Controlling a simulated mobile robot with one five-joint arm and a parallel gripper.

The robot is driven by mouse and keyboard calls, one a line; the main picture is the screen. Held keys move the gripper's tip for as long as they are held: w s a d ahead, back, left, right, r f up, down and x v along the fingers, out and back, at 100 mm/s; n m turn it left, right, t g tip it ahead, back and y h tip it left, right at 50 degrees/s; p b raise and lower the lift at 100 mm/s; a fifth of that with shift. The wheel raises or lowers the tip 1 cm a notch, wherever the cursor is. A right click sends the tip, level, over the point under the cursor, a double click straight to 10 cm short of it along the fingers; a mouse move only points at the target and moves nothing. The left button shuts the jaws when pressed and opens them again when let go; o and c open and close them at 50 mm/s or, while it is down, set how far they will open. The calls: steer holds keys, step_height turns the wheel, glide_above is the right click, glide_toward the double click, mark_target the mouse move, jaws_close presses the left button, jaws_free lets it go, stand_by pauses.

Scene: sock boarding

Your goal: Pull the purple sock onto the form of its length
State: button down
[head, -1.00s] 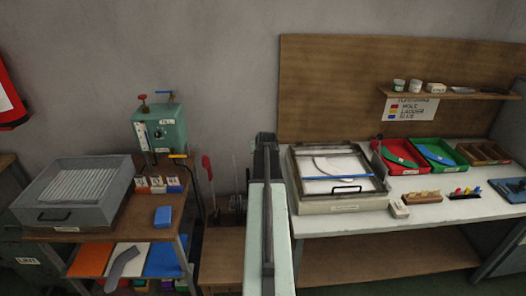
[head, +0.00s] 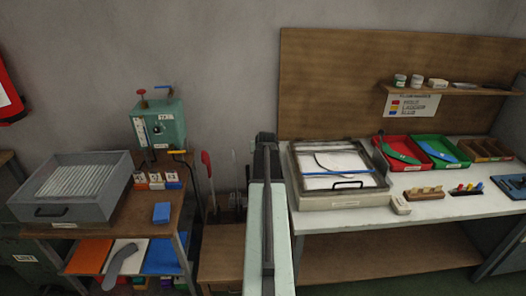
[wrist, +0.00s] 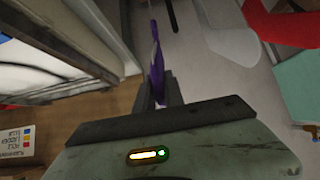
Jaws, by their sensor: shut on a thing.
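The purple sock (wrist: 156,62) is pinched between the fingertips of my gripper (wrist: 158,92) in the wrist view. It shows as a narrow purple strip rising from the jaws, seen nearly edge on. Neither the sock nor the jaws can be made out in the head view, where my arm points away from the camera. A grey curved, foot-shaped piece (head: 122,262) lies on the lower shelf of the left table. I cannot tell which piece is the form of the sock's length.
A teal machine (head: 158,125) and a grey ribbed tray (head: 103,208) stand on the left table. On the white bench (head: 400,222) are a framed box (head: 340,204), a red tray (head: 382,150) and a green tray (head: 424,142). A wooden shelf (head: 448,91) hangs above.

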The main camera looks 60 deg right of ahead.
steer(key=shift+f+b, duration=0.6)
steer(key=shift+f, duration=0.1)
steer(key=c, duration=1.3)
jaws_free()
steer(key=shift+r, duration=0.1)
steer(key=shift+c, duration=0.2)
steer(key=p+v, duration=0.5)
steer(key=v, duration=0.2)
steer(key=shift+a+r, duration=0.25)
